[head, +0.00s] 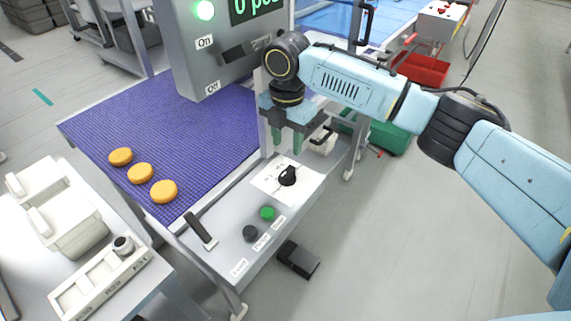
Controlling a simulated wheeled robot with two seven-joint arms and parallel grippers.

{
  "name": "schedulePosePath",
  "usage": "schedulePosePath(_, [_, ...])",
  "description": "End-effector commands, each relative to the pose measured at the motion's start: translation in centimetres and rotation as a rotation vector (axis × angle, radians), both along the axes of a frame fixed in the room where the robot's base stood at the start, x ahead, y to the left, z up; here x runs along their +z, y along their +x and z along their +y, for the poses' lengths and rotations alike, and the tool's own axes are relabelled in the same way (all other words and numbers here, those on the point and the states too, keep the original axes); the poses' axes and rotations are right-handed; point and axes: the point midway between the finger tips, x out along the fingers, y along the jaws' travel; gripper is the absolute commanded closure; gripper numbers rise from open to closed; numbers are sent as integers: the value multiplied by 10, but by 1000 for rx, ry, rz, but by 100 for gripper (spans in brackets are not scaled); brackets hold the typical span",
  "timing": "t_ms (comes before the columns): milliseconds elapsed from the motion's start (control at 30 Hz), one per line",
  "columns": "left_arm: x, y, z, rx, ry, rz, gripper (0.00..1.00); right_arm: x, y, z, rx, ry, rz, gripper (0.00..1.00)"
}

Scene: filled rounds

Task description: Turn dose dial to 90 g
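The dose dial appears to be the black knob (288,176) on a white marked plate (270,186), on the grey front panel. The marks on the plate are too small to read, so I cannot tell its setting. My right gripper (287,148) points down above and slightly behind the knob. Its two green fingers are apart with nothing between them, and they look clear of the knob. My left gripper is not in view.
A green button (267,213), a black button (250,233) and a black lever (201,231) sit left of the knob. Orange rounds (141,173) lie on the blue belt (190,135). A grey control box (215,50) stands behind. Another black knob (123,243) is at lower left.

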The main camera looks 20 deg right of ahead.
Motion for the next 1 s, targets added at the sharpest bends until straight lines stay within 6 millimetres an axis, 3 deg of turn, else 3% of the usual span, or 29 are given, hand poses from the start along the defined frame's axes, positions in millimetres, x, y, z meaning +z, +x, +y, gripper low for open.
schedulePosePath(67, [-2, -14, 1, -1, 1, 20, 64, -20, -1, 0, -1, -2, 2, 60])
schedulePosePath(167, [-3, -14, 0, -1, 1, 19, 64, -42, -1, 0, -1, -2, 2, 60])
schedulePosePath(433, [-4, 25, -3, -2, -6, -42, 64, -83, 0, 0, 0, -1, 0, 60])
schedulePosePath(567, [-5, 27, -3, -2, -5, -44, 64, -91, 0, 0, 0, -1, -1, 60])
schedulePosePath(867, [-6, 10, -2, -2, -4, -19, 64, -93, 0, 0, 0, 0, -1, 60])
schedulePosePath(1000, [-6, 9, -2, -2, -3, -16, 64, -92, 0, 0, 0, 0, -1, 77])
